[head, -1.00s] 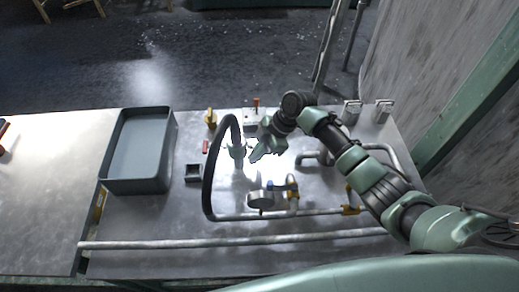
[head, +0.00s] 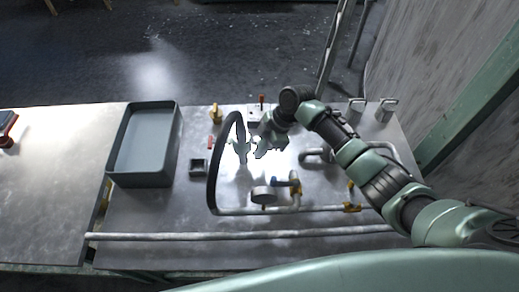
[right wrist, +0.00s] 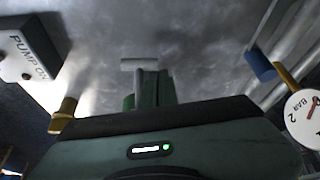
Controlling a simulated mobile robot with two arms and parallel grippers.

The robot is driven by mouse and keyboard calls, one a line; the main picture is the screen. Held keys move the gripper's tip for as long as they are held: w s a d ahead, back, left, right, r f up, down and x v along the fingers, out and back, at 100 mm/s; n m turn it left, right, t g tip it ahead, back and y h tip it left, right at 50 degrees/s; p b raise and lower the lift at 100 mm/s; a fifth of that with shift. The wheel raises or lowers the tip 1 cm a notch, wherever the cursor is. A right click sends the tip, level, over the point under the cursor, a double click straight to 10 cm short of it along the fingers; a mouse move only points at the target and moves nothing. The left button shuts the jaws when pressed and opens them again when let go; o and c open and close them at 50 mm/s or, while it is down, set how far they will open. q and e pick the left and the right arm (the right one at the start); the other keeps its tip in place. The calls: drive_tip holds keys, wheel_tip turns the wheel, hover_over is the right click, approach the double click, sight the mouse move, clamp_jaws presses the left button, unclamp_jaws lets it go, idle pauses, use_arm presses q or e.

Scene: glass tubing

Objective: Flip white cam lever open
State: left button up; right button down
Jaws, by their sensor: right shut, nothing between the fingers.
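My right gripper (head: 262,151) is over the bright middle of the metal bench, just right of the black hose (head: 212,175). In the right wrist view its green fingers (right wrist: 150,88) are together and empty. A small white T-shaped piece (right wrist: 145,64), which looks like the white cam lever, shows just beyond the fingertips. I cannot tell whether they touch it, or how far it is turned. In the head view glare and the gripper hide the lever. My left gripper does not show.
A pressure gauge (head: 263,194) with a blue-handled valve stands in front of the gripper; the dial (right wrist: 303,120) also shows in the right wrist view. A PUMP ON box (right wrist: 28,50) is at left there. A grey tray (head: 174,150) stands on the left of the bench.

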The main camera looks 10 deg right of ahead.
drive_tip(key=shift+d+r+h+p, duration=0.15)
drive_tip(key=shift+r+h+p, duration=0.35)
drive_tip(key=shift+p, duration=0.4)
drive_tip(key=h+p, duration=0.3)
drive_tip(key=shift+d+r+g, duration=0.2)
drive_tip(key=shift+r+g, duration=0.1)
drive_tip(key=shift+g, duration=0.1)
drive_tip(key=shift+s+d+p, duration=0.1)
drive_tip(key=shift+d+p, duration=0.05)
drive_tip(key=shift+p, duration=0.45)
drive_tip(key=shift+d+r+p, duration=0.15)
drive_tip(key=shift+r+p, duration=0.2)
drive_tip(key=shift+p, duration=0.65)
drive_tip(key=shift+h, duration=0.4)
drive_tip(key=shift+r, duration=0.1)
drive_tip(key=shift+r+p, duration=0.7)
drive_tip(key=shift+p, duration=0.3)
